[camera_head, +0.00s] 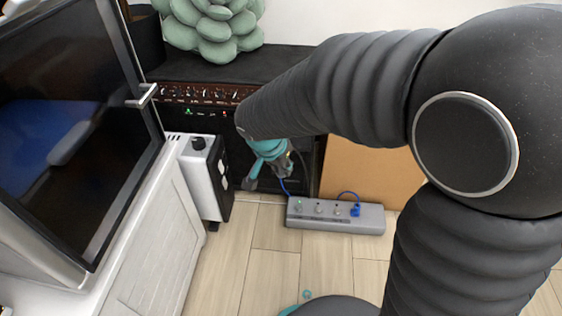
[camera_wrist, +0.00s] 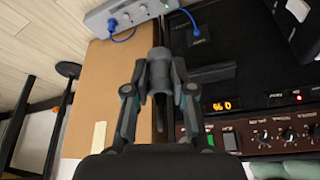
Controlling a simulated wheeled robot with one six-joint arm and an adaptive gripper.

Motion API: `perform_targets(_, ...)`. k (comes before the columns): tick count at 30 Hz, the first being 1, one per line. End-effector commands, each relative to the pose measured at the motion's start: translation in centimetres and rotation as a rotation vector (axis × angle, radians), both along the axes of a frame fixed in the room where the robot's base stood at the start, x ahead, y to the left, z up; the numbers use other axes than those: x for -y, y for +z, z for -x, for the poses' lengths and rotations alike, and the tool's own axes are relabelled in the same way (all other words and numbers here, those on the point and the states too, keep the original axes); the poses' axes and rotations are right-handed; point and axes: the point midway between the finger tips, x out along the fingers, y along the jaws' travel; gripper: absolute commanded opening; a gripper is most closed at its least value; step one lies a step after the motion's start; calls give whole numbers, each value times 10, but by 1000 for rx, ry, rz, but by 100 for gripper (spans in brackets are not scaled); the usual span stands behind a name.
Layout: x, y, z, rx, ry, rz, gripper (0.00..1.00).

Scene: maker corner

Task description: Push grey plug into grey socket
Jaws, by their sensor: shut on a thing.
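My gripper (camera_wrist: 160,92) is in the middle of the wrist view, shut on a small grey plug (camera_wrist: 159,72) that the fingers mostly cover. In the head view my gripper (camera_head: 268,168) hangs in front of the black amplifier, left of and above the grey power strip (camera_head: 335,222); the plug is not clear there. The strip lies on the floor, with a row of sockets on top, and also shows at the top of the wrist view (camera_wrist: 98,22). The held plug is apart from the strip. I cannot tell which socket is the grey one.
A blue plug (camera_head: 355,210) sits at the strip's right end. A brown cardboard panel (camera_head: 365,175) stands behind the strip, right of the black amplifier (camera_head: 190,93). Wooden floor (camera_head: 270,265) in front is clear.

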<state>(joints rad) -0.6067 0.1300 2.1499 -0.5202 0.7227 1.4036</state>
Motion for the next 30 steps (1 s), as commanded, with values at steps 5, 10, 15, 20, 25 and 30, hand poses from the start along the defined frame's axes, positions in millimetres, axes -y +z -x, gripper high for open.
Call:
perform_targets(5, 0, 0, 0, 0, 0, 0, 0)
perform_targets(10, 8, -2, -8, 0, 0, -1, 0)
perform_targets(15, 44, -9, -37, 0, 18, 0, 0)
perform_targets(20, 98, -17, -73, -1, 48, 0, 0)
perform_targets(25, 161, -24, -104, -1, 76, -1, 0)
perform_targets(30, 220, -29, -124, 2, 98, -2, 0)
